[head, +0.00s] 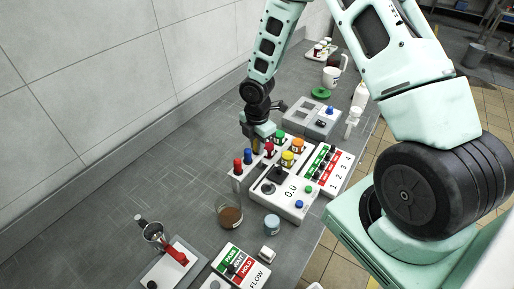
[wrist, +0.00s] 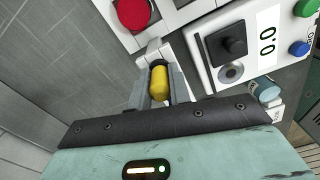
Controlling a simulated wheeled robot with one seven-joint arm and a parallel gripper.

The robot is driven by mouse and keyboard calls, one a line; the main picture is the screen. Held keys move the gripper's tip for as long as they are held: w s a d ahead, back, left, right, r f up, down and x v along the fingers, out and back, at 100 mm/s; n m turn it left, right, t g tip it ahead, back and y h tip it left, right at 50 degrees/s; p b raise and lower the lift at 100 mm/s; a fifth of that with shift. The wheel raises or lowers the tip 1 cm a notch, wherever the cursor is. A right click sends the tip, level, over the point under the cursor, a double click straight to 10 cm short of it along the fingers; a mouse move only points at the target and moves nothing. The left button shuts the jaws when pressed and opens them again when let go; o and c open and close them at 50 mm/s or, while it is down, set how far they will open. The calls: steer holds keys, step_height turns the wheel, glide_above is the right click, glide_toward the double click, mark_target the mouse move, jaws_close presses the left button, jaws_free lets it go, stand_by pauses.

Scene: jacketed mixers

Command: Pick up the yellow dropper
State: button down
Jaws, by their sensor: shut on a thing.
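The yellow dropper (wrist: 159,83) shows its rounded yellow top in the wrist view, between the two grey fingers of my gripper (wrist: 160,90). My gripper is shut on it. A white holder part lies just beyond the fingertips; I cannot tell whether the dropper is still seated there. In the head view my gripper (head: 257,141) points down at the back of the white rack, beside blue (head: 248,156) and red (head: 238,166) dropper tops. The dropper's lower part is hidden.
A white mixer panel (head: 291,203) reading 0.0 stands close to the gripper, with red, green, orange and yellow-capped vials near it. A brown-filled beaker (head: 229,215) and blue jar (head: 271,225) stand in front. A grey box (head: 311,117) is behind.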

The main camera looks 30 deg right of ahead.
step_height(320, 180, up, 10)
steer(key=shift+r+b, duration=0.1)
steer(key=shift+b, duration=0.45)
step_height(320, 180, up, 5)
steer(key=p, duration=0.4)
steer(key=shift+p, duration=0.35)
